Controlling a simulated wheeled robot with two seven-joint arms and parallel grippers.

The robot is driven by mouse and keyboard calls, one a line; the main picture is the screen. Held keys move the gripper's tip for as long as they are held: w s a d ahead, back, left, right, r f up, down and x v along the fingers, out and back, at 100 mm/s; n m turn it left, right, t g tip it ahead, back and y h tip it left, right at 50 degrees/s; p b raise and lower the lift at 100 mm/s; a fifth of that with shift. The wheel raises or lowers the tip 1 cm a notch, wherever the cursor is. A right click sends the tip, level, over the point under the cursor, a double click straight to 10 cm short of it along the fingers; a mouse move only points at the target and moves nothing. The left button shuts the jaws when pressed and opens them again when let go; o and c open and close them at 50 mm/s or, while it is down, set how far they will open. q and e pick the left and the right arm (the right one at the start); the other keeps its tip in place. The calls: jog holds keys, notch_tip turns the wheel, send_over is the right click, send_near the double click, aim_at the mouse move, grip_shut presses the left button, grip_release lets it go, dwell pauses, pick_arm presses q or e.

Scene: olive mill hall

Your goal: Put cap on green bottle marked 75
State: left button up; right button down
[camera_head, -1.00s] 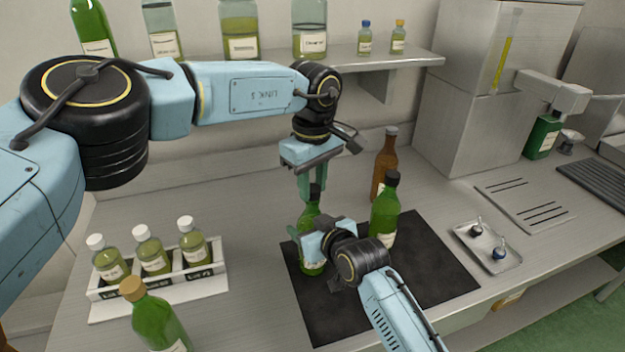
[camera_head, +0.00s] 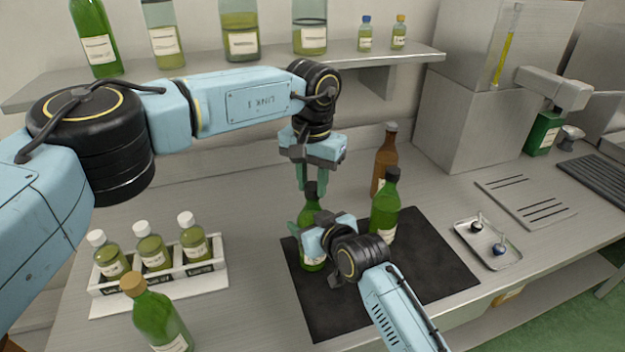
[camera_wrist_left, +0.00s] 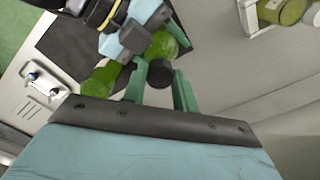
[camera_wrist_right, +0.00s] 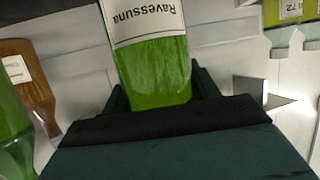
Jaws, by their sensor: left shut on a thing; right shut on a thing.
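A green bottle (camera_head: 310,250) stands upright on the dark mat, with a black cap (camera_head: 311,188) at its neck. My right gripper (camera_head: 308,243) is shut around its body. In the right wrist view the bottle (camera_wrist_right: 158,75) fills the jaws, and its label reads "Ravessuna"; no 75 is legible. My left gripper (camera_head: 307,186) points down from above and is shut on the black cap, which shows between its fingers in the left wrist view (camera_wrist_left: 159,75). How fully the cap is seated is unclear. A second green bottle (camera_head: 385,210) with a dark top stands to the right.
A brown bottle (camera_head: 384,160) stands behind the mat (camera_head: 430,265). A white rack (camera_head: 215,281) with several small bottles and a cork-topped green bottle (camera_head: 160,320) stand at left. A metal tray (camera_head: 510,258) with small dark-based items lies at right. A shelf (camera_head: 410,58) of bottles runs behind.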

pick_arm(q)
jog(key=m, duration=0.3)
jog(key=o, duration=0.9)
jog(key=shift+o, duration=0.2)
jog(key=shift+r, duration=2.3)
jog(key=shift+n, duration=0.3)
jog(key=shift+c, duration=0.3)
